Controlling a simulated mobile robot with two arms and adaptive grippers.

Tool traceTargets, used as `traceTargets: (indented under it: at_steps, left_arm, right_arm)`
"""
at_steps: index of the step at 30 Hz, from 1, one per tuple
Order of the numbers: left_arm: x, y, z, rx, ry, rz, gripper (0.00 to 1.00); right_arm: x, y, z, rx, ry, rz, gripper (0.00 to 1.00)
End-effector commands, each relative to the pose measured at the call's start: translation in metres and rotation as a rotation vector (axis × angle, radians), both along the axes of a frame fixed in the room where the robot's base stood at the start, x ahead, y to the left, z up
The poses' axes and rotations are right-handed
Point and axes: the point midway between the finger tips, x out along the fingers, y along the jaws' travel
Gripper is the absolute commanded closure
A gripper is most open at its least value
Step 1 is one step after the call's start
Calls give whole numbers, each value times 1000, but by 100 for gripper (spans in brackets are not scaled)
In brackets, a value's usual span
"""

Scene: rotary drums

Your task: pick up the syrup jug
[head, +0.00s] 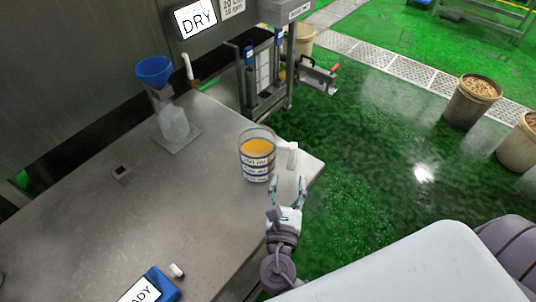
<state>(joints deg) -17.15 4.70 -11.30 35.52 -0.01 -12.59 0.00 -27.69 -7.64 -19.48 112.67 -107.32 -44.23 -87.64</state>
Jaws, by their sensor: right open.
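The syrup jug (257,157) is a clear jug with orange liquid and white label bands. It stands upright on the metal table (150,220) near its right corner. Its white handle (289,152) points right. My right gripper (287,184) is open just in front of the handle, on the near side, with its fingers pointing toward it. Nothing shows between the fingers, and whether they touch the handle cannot be told. My left gripper is not in view.
A blue funnel (154,70) on a stand is at the table's back. A blue device (150,287) with a display lies at the near edge beside a small white piece (177,270). Buckets (471,101) stand on the green floor at right. The table's middle is mostly clear.

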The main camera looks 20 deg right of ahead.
Motion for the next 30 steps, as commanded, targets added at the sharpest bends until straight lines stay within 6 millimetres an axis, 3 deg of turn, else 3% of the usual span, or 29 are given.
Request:
traceTargets:
  at_steps: [3, 11, 20, 30]
  left_arm:
    - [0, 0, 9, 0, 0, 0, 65]
    - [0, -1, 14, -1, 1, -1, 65]
    - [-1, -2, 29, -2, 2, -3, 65]
    - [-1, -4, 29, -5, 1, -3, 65]
  right_arm:
    - [20, -11, 3, 1, -3, 0, 48]
    - [38, -22, 0, 2, 0, 0, 48]
    - [73, -43, -3, 2, -1, 0, 48]
    - [79, -47, -5, 4, 0, 0, 50]
